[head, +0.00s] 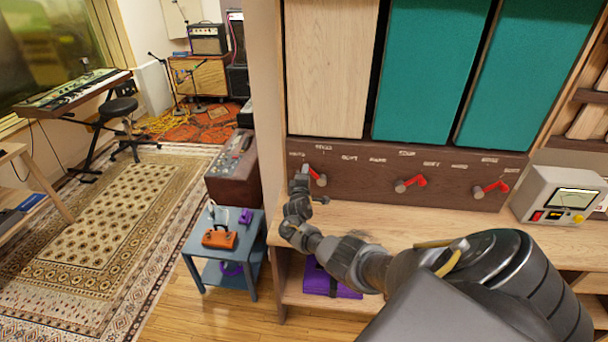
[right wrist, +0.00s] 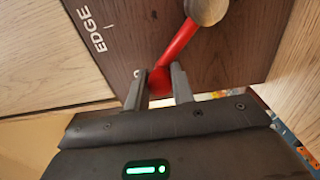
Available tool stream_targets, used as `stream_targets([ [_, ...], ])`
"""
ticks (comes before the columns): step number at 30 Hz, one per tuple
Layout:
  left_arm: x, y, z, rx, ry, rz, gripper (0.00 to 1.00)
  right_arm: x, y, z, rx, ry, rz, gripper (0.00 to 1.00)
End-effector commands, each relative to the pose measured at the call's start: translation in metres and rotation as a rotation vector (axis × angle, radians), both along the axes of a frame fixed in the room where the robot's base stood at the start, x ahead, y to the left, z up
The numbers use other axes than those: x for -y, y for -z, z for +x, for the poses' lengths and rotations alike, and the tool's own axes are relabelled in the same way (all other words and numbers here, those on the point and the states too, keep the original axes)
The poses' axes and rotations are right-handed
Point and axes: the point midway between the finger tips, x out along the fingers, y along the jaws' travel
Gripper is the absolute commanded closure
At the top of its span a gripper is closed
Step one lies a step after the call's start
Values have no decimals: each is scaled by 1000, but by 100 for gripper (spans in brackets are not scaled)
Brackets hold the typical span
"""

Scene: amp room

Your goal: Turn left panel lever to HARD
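The left panel lever (head: 319,179) is red and sits at the left end of a dark wood panel (head: 355,175) under the tall boards. My left gripper is out of view.
Two more red levers, a middle one (head: 410,185) and a right one (head: 490,190), are on the same panel. A meter box (head: 556,194) stands on the wooden shelf at right. A small blue table (head: 222,245) with an orange case (head: 220,238) stands at left.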

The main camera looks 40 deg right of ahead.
Motion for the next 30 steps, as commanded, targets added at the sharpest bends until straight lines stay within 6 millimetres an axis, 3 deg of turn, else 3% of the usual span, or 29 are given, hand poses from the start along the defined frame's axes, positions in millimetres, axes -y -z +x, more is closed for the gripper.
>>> stream_targets([
  [1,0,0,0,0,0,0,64,0,2,-1,-6,2,1,71],
  [5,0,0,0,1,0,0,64,0,2,-1,-4,1,0,54],
  [17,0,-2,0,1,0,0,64,-7,0,-4,-1,-2,1,54],
  [30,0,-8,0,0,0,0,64,-65,2,-52,-2,-1,5,54],
])
